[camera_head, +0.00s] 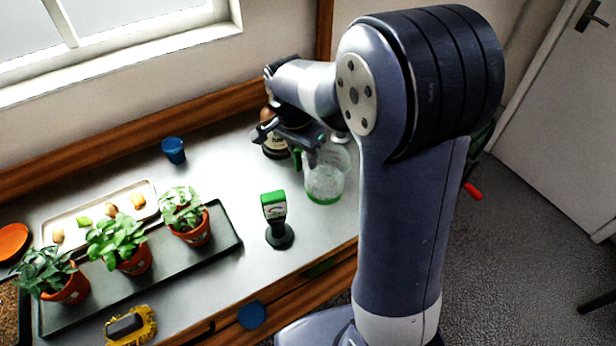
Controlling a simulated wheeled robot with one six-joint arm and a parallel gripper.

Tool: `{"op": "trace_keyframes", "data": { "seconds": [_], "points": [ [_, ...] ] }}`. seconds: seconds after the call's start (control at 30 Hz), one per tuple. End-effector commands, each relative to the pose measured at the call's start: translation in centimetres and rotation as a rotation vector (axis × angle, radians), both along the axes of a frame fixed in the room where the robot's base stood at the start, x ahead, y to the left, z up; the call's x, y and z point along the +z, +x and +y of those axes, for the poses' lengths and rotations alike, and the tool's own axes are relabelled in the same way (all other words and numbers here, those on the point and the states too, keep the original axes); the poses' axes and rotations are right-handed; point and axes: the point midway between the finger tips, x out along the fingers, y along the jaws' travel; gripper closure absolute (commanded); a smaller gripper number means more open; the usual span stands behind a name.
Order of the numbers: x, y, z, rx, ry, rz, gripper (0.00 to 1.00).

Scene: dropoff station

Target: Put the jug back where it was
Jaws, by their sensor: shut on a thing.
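The jug (325,183) is clear with a green base and a green handle at its left. It is upright at the right part of the grey counter, close to my arm. It looks to be on or just above the surface; I cannot tell which. My gripper (305,148) is at the jug's upper left, by the handle, and is shut on the jug. My wrist and arm hide part of the jug's top and right side, and the fingertips are hard to make out.
A brown jar (272,148) stands close behind my gripper. A green-topped black stand (275,218) is in front-left of the jug. A blue cup (174,150), a cream tray (62,222) and a dark tray (222,232) with potted plants are further left. Counter between cup and stand is clear.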

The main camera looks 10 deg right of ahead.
Motion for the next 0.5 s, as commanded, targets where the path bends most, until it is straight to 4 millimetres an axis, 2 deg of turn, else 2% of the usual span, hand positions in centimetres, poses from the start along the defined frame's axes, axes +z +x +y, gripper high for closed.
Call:
{"op": "trace_keyframes", "data": {
  "seconds": [0.4, 0.5],
  "points": [
    [-5.0, 0.0, 0.0, 0.001, 0.000, 0.002, 1.00],
    [-5.7, 0.0, 0.0, 0.001, 0.001, -0.001, 1.00]
  ]
}}
